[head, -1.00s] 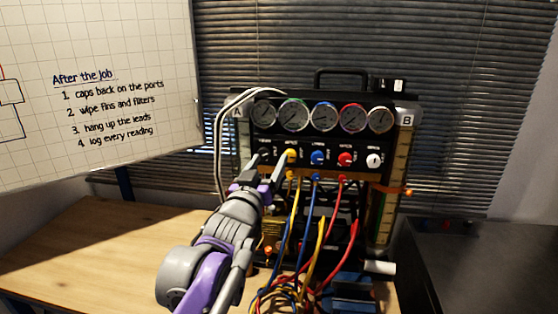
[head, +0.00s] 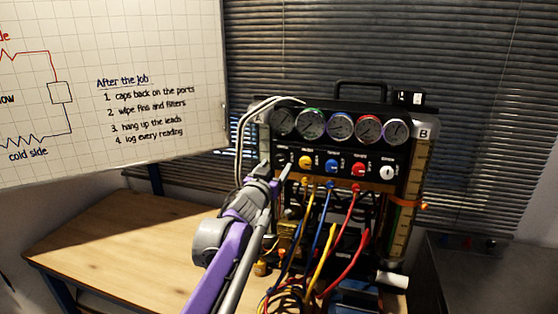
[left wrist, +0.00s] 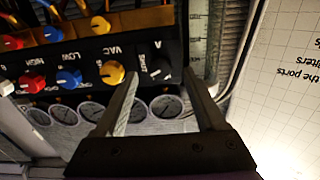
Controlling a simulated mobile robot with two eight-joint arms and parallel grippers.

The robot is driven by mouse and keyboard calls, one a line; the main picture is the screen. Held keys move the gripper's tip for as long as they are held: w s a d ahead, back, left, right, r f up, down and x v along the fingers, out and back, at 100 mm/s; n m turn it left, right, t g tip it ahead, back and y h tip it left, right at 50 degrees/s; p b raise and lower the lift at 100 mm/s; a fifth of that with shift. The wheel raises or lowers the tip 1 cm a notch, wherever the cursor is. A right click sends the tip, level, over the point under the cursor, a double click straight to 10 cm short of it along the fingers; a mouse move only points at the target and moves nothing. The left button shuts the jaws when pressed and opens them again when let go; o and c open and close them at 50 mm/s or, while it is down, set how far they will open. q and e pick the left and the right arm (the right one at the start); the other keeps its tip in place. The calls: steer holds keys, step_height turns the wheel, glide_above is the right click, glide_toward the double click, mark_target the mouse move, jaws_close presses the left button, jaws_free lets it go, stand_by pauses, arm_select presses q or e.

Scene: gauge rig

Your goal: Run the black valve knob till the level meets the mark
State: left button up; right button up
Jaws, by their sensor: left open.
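The black valve knob (left wrist: 160,68) sits at the end of the panel's knob row, beside the yellow VAC knob (left wrist: 112,73). My left gripper (left wrist: 160,74) is open, with one finger on each side of the black knob; I cannot tell whether they touch it. In the head view the left gripper (head: 276,169) is at the panel's left end and largely hides the knob. A tall scale tube B (head: 412,190) with an orange band (head: 422,206) stands at the right. Tube A (left wrist: 198,35) shows beside the knob in the left wrist view. The liquid level is not clear. My right gripper is not in view.
Several round gauges (head: 340,125) line the panel top. Blue (head: 332,166), red (head: 358,170) and white (head: 387,173) knobs continue the row. Coloured hoses (head: 325,245) hang in front. The wooden bench (head: 110,240) is clear at left; a whiteboard (head: 180,60) stands behind it.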

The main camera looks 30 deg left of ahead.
mark_target(279, 161)
arm_select(q)
steer(key=shift+x, duration=1.85)
